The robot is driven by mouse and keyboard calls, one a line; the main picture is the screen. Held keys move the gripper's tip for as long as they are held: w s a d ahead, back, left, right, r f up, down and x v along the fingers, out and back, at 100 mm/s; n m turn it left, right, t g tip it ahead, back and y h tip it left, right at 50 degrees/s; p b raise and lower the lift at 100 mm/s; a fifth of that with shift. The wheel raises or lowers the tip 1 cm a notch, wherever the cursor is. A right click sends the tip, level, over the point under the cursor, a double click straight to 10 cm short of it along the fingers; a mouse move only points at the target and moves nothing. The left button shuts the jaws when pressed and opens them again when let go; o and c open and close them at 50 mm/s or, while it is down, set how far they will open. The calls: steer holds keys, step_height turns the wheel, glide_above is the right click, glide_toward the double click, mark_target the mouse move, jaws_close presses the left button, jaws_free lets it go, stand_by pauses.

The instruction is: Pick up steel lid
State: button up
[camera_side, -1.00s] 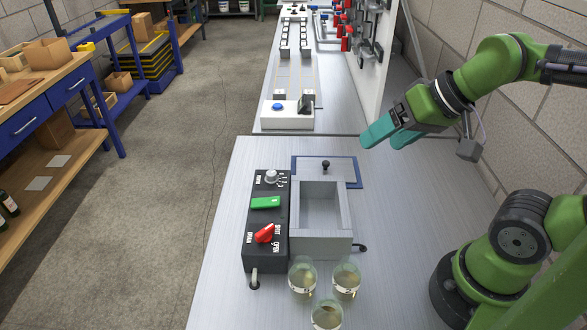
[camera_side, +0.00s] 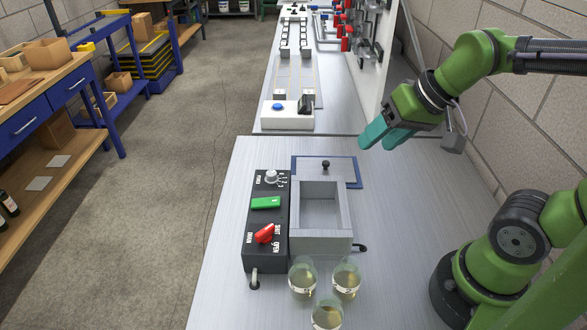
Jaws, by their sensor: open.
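The steel lid (camera_side: 338,172) is a flat grey plate with a small black knob (camera_side: 326,164) on top. It lies on a blue-edged mat (camera_side: 358,184) just behind the open steel box (camera_side: 347,243). My gripper (camera_side: 376,141) has teal fingers and is open and empty. It hangs above the table to the right of the lid and a little behind it, with the fingers pointing down and to the left. The gripper is apart from the lid. The lid's near edge meets the box's back wall in this view.
A black control box (camera_side: 266,222) with a green button and red switch stands left of the steel box. Several glasses, one of them here (camera_side: 346,278), stand in front. A white conveyor unit (camera_side: 287,114) lies behind. The table right of the box is clear.

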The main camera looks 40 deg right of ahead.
steer(key=w+d+f+n+g, duration=0.2)
steer(key=w+d, duration=0.2)
steer(key=w, duration=0.4)
steer(key=n+g+h, duration=0.1)
steer(key=n+g, duration=0.2)
steer(key=n, duration=0.6)
glide_above(326, 162)
steer(key=f, duration=1.4)
steer(key=shift+s+a, duration=0.15)
steer(key=shift+s, duration=0.1)
steer(key=shift+w+f, duration=0.15)
steer(key=shift+f, duration=2.6)
steer(key=shift+c, duration=0.3)
jaws_close()
